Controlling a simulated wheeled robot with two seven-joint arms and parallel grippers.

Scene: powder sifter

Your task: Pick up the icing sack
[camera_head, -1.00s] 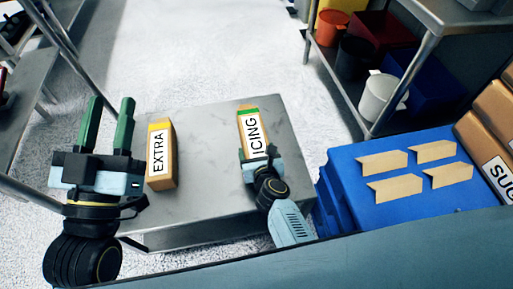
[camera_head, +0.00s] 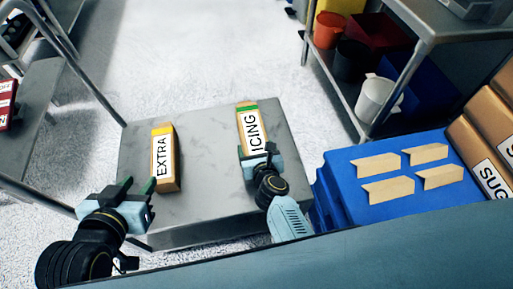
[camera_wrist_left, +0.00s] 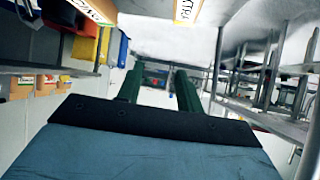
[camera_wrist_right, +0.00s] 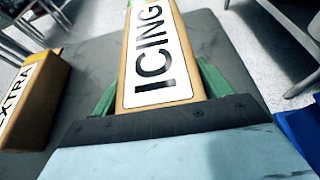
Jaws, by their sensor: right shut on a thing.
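The icing sack (camera_head: 248,121) is a tan block with a white ICING label and a green band at its far end. It is at the right part of the grey metal table. My right gripper (camera_head: 258,150) is shut on its near end; in the right wrist view the green fingers lie on both sides of the sack (camera_wrist_right: 155,60). I cannot tell whether the sack touches the table. My left gripper (camera_head: 138,186) is open and empty at the table's left front corner, left of the EXTRA sack (camera_head: 164,158).
The metal table (camera_head: 208,160) has bare room between the two sacks. A blue crate (camera_head: 345,180) with tan pieces on top stands to the right, beside SUGAR-like boxes (camera_head: 488,125). A shelf with buckets (camera_head: 375,97) is behind it. Shelving stands at the left.

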